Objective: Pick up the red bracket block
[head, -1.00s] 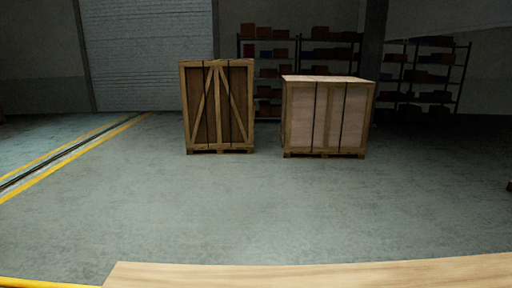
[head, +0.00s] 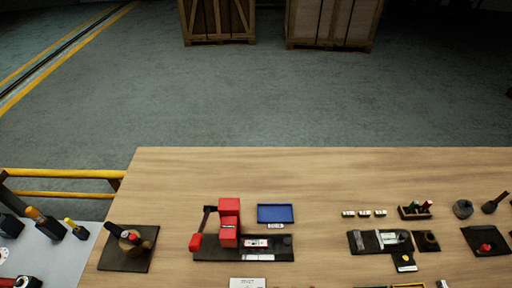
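A red block-shaped part (head: 229,211) stands upright on a dark base plate (head: 268,254) on the wooden table, left of centre in the head view. A smaller red piece (head: 196,242) sits at its lower left, next to a dark arm that joins the upright part. I cannot tell for sure which red piece is the bracket block. Neither of my grippers is in view.
A blue tray (head: 275,213) lies right of the red part. A black mat (head: 127,248) with a tool is at the left. Several small fixtures (head: 381,240) stand at the right. A yellow rail (head: 60,173) runs left of the table (head: 330,170). The table's far strip is clear.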

